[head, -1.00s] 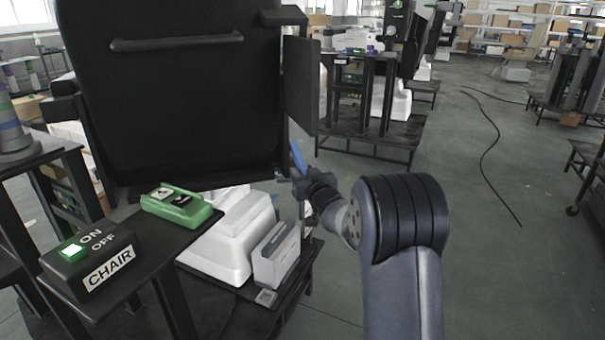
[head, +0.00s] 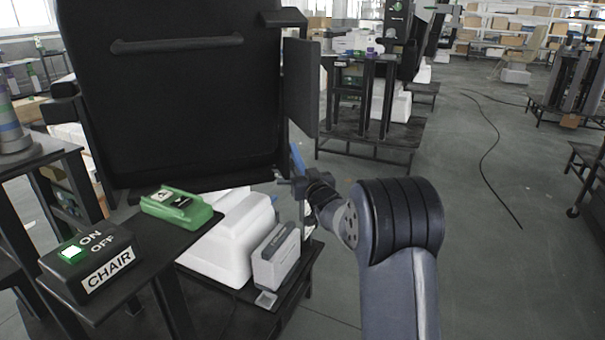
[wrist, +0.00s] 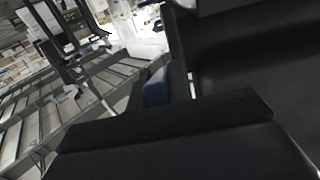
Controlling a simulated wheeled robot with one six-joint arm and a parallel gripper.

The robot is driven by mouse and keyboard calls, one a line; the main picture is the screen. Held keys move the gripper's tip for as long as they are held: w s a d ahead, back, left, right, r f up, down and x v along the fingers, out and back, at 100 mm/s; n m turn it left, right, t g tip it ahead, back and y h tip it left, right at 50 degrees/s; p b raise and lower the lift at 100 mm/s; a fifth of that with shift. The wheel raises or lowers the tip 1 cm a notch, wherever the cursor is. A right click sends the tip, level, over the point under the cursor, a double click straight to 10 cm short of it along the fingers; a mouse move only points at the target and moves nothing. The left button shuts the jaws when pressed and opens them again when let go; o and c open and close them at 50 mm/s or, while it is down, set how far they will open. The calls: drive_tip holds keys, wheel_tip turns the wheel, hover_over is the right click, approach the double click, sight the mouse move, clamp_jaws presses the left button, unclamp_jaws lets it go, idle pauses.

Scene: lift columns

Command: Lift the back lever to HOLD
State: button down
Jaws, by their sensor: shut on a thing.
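A blue lever (head: 297,157) shows as a short slanted bar at the lower right edge of the black chair back (head: 185,95). My gripper (head: 296,183) is at the lever's lower end, under the side panel, and is shut on it. The fingertips are small and partly hidden in the head view. In the wrist view a dark blue piece of the lever (wrist: 156,88) shows just beyond the large dark shape in the foreground. The rest of the lever is hidden there. No HOLD marking can be read.
A black control box marked CHAIR, ON and OFF (head: 92,262), with a lit green button, and a green box (head: 176,208) stand on a stand at left. A white base (head: 232,240) and a grey box (head: 276,257) are below the chair. Floor at right is open, with a cable (head: 490,150).

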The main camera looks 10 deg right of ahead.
sight(303, 168)
drive_tip(key=shift+r+p, duration=0.15)
drive_tip(key=shift+p, duration=0.25)
drive_tip(key=r+g+p, duration=0.1)
drive_tip(key=p, duration=0.3)
drive_tip(key=r+p, duration=0.1)
drive_tip(key=p, duration=0.2)
drive_tip(key=shift+s+g+p, duration=0.25)
drive_tip(key=shift+g+p, duration=0.1)
drive_tip(key=shift+g, duration=0.05)
drive_tip(key=g+p, duration=0.1)
drive_tip(key=p, duration=0.3)
drive_tip(key=r+g+p, duration=0.1)
drive_tip(key=p, duration=0.4)
drive_tip(key=shift+s+r+h, duration=0.15)
drive_tip(key=shift+r+h, duration=0.15)
drive_tip(key=shift+w+r+p, duration=0.2)
drive_tip(key=shift+r+p, duration=0.85)
drive_tip(key=shift+p, duration=0.35)
drive_tip(key=c, duration=1.6)
unclamp_jaws()
drive_tip(key=shift+o, duration=1.4)
drive_tip(key=shift+s+f, duration=0.1)
drive_tip(key=shift+f, duration=0.15)
